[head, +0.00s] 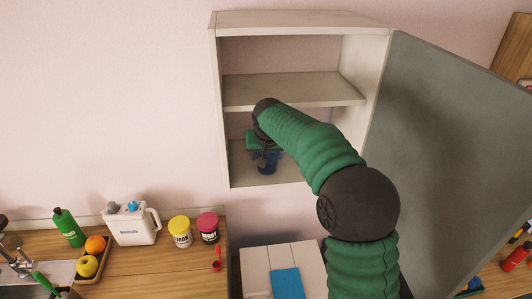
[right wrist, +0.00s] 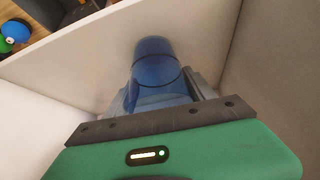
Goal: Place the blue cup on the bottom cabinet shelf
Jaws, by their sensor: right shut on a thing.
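The blue cup (head: 265,163) is inside the lower compartment of the open wall cabinet, at or just above the bottom shelf (head: 290,176). My right gripper (head: 264,157) reaches into that compartment and is shut on the cup. The right wrist view shows the blue, see-through cup (right wrist: 158,72) between the two fingers of my right gripper (right wrist: 160,92), with pale cabinet panels around it. I cannot tell whether the cup's base touches the shelf. My left gripper is not in view.
The middle shelf (head: 290,90) lies above my right arm. The grey cabinet door (head: 450,130) stands wide open at the right. Below, the wooden counter (head: 150,270) holds a white jug (head: 132,226), two jars, a green bottle (head: 68,228) and a fruit tray.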

